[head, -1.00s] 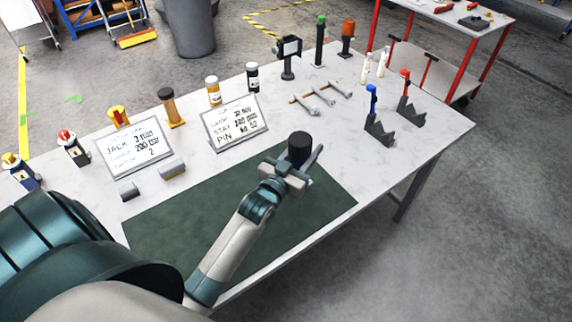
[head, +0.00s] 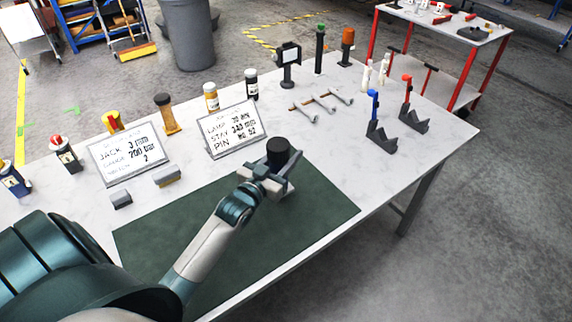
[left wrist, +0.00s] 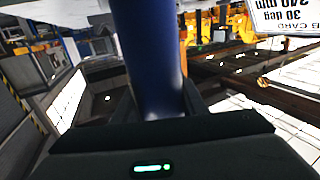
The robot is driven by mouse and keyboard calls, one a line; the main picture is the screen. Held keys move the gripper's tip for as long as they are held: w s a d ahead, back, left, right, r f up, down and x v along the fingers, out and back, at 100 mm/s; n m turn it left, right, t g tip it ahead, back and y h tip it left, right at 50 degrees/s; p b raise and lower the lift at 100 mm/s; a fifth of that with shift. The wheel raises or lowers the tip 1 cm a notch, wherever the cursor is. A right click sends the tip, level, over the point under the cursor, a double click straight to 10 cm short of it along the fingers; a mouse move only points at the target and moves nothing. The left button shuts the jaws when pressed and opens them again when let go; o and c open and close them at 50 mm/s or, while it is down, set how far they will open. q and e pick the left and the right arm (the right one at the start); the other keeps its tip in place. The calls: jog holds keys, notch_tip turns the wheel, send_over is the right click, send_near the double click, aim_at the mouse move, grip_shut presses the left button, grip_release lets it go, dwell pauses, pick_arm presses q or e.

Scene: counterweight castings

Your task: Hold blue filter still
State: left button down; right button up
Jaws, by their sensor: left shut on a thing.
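The blue filter shows in the left wrist view as a dark blue cylinder (left wrist: 147,50) between the fingers. In the head view its black round top (head: 279,149) stands out above my left gripper (head: 274,176), and its lower part is hidden by the gripper. My left gripper is shut on it, over the back right part of the dark green mat (head: 310,220). The filter looks about upright. I cannot tell whether its base touches the mat. My right gripper is not in view.
Two sign boards (head: 128,157) (head: 228,128) and two small grey blocks (head: 121,199) (head: 167,176) stand behind the mat. Blue and red clamps on grey stands (head: 380,135) (head: 413,117) are to the right. Several bottles line the back. The mat's front right is clear.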

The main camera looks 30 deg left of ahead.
pick_arm(q)
jog(key=shift+f+b, duration=1.8)
jog(key=shift+f, duration=0.05)
jog(key=c, duration=1.1)
grip_release()
jog(key=shift+f, duration=0.2)
jog(key=shift+s+r, duration=0.1)
jog(key=shift+r, duration=0.05)
jog(key=shift+s+b, duration=1.5)
jog(key=shift+s, duration=4.4)
jog(key=shift+r, duration=0.1)
